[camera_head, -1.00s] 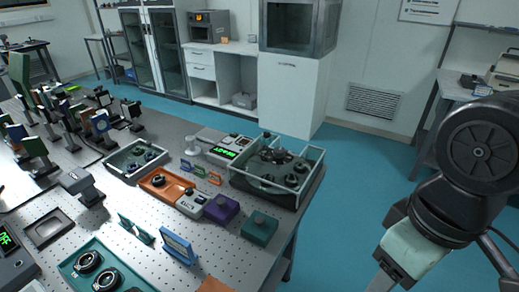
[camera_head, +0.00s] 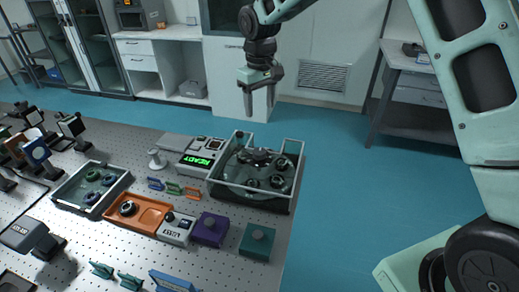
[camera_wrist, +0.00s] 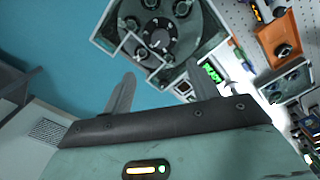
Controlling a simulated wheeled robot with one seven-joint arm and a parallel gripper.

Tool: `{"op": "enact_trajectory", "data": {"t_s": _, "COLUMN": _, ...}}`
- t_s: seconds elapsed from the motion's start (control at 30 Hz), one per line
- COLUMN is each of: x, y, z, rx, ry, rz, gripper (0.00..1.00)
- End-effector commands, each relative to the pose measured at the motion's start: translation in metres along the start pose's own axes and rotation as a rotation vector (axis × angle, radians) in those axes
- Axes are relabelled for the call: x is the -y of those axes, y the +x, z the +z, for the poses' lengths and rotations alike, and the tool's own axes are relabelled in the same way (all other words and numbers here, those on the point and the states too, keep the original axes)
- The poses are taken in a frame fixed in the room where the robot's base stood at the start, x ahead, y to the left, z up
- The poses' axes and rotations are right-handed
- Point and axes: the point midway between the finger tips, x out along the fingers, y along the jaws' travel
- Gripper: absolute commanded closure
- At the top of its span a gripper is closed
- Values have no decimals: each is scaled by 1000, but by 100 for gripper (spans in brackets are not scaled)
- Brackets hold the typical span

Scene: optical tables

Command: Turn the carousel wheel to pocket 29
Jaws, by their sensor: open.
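The carousel (camera_head: 257,170) stands near the far right corner of the optical table, inside a low clear-walled case. Its dark wheel carries several round pockets and a central knob (camera_head: 259,156). In the wrist view the knob (camera_wrist: 158,40) shows at the top with small marks around it; I cannot read the pocket numbers. A display box (camera_head: 202,157) beside the case on its left shows green text reading READY. My gripper (camera_head: 260,116) is open and empty, above and beyond the case, fingers pointing down. In the wrist view its fingers (camera_wrist: 158,85) are spread apart, clear of the knob.
A grey tray (camera_head: 63,205) holds round parts. The case's clear walls stand up around the wheel. Open floor lies right of the table.

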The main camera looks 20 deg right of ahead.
Motion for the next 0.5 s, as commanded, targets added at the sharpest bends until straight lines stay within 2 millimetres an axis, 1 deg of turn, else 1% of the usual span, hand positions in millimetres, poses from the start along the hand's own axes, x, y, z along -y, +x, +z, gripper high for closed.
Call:
{"op": "enact_trajectory", "data": {"t_s": 0.17, "x": 1, "y": 24, "z": 1, "rx": 5, "ry": 0, "rz": -2, "gripper": 41}}
{"op": "enact_trajectory", "data": {"t_s": 0.5, "x": 1, "y": 94, "z": 1, "rx": 5, "ry": 0, "rz": -1, "gripper": 41}}
